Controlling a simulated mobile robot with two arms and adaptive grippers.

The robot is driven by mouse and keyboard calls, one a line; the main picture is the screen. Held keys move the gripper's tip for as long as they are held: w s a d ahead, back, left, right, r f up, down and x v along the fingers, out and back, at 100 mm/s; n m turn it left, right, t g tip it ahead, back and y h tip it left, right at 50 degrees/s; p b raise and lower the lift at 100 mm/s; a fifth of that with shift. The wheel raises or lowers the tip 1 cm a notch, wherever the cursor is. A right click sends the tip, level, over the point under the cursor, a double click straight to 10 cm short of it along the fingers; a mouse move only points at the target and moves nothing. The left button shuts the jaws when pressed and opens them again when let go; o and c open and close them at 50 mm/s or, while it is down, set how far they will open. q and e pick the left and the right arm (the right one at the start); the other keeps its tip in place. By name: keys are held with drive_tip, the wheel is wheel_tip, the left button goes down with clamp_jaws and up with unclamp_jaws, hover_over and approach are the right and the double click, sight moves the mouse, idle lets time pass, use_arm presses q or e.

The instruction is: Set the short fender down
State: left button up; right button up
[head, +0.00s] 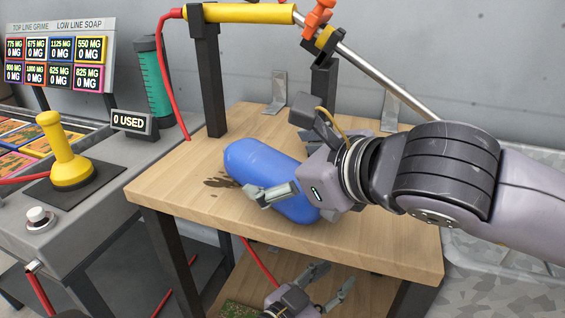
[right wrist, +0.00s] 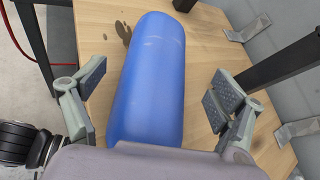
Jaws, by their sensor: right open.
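The short fender (head: 262,163) is a blue rounded cylinder lying on its side on the wooden bench top (head: 170,185). My right gripper (head: 280,155) is over it, its arm coming in from the right and covering part of it. In the right wrist view the fender (right wrist: 148,85) lies between the spread fingers of my right gripper (right wrist: 155,100), with a gap on each side. My left gripper (head: 328,282) is low at the bottom edge, in front of the bench, with its fingers apart and nothing seen between them.
A dark stain (head: 218,182) marks the bench beside the fender. A rail with a yellow sleeve (head: 240,13) on black posts stands behind. Left are a grey console with a yellow joystick (head: 68,150) and a "0 USED" sign (head: 131,121). A lower shelf lies beneath the bench.

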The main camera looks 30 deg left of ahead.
drive_tip(key=v, duration=1.1)
drive_tip(key=shift+d, duration=0.25)
drive_tip(key=shift+r, duration=0.15)
clamp_jaws()
idle(0.8)
idle(0.7)
idle(0.3)
